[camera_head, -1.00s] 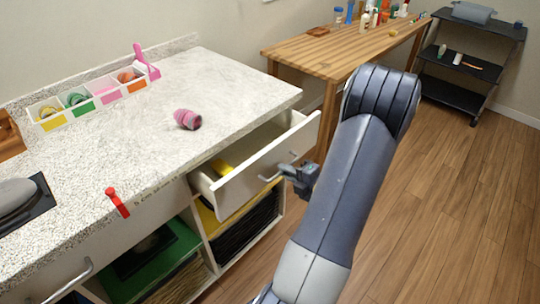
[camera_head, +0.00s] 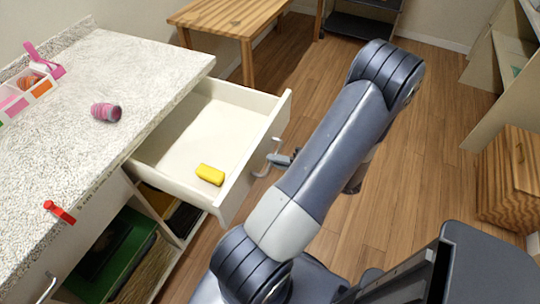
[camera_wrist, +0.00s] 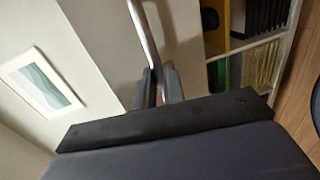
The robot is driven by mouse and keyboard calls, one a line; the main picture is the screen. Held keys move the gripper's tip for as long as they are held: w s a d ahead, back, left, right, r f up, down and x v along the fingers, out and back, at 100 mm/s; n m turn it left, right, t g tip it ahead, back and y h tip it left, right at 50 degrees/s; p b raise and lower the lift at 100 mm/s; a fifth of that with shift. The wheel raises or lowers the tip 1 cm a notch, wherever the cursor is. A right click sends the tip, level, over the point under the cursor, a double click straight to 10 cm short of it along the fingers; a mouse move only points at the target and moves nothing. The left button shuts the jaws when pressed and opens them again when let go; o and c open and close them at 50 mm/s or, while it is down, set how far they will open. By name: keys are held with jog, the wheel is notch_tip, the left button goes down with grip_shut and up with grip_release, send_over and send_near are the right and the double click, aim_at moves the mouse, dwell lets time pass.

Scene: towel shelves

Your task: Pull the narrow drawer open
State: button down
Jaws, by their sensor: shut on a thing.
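The narrow drawer (camera_head: 238,163) under the speckled counter is pulled well out in the head view. Its white inside shows, with a yellow block (camera_head: 210,174) lying near the front. A curved metal handle (camera_head: 268,160) is on its front panel. My gripper (camera_head: 280,160) is at this handle, partly hidden behind my arm. In the wrist view the fingers (camera_wrist: 158,84) are shut on the metal handle bar (camera_wrist: 143,35), which runs up between them.
The counter (camera_head: 120,65) holds a pink-grey rolled towel (camera_head: 106,112) and a red clip-like thing (camera_head: 59,212) at its edge. A wooden table (camera_head: 235,18) stands behind. A wooden cabinet (camera_head: 508,180) is at the right. Open floor lies between.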

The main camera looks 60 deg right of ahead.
jog(key=shift+s, duration=0.15)
jog(key=c, duration=1.5)
grip_release()
jog(key=v, duration=1)
jog(key=shift+s, duration=0.4)
jog(key=shift+d, duration=0.15)
